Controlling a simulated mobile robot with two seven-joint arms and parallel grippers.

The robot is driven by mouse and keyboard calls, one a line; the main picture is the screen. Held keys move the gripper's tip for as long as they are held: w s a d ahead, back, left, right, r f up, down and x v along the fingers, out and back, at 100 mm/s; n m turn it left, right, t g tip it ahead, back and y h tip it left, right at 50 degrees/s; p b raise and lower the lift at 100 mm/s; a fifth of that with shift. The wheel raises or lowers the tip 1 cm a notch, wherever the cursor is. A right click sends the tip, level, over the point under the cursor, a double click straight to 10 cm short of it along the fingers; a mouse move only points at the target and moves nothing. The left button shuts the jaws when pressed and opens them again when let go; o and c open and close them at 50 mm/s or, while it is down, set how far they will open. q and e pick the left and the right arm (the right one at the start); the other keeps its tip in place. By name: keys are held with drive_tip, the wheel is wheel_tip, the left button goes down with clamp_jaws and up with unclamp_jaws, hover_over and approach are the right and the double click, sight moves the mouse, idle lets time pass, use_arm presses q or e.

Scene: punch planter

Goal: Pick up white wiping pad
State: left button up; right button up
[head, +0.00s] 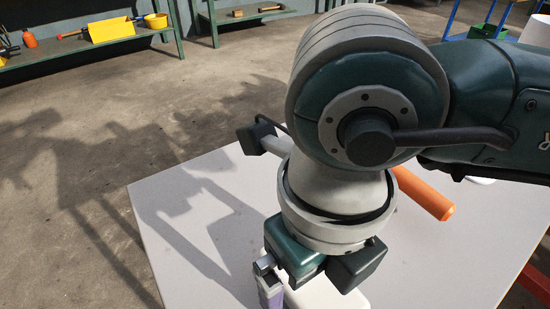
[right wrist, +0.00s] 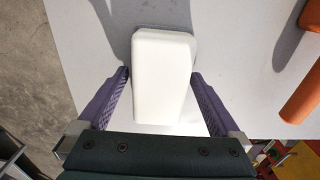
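The white wiping pad (right wrist: 162,75) lies on the light grey table in the right wrist view, a pale block with rounded corners. Its near end lies between the purple fingers of my right gripper (right wrist: 160,76). The fingers are apart, one on each side of the pad, with a small gap at the left and little or none at the right. In the head view part of the pad (head: 330,294) shows below my right wrist, which hides the rest. My left gripper is not in view.
An orange cylindrical object (head: 424,193) lies on the table (head: 180,220) right of the pad. The table's left part is bare apart from shadows. A bench with a yellow bin (head: 111,29) stands far back left on the concrete floor.

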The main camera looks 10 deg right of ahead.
drive_tip(key=c, duration=1.2)
wheel_tip(320, 180, up, 20)
drive_tip(key=p, duration=0.5)
drive_tip(key=shift+p, duration=0.3)
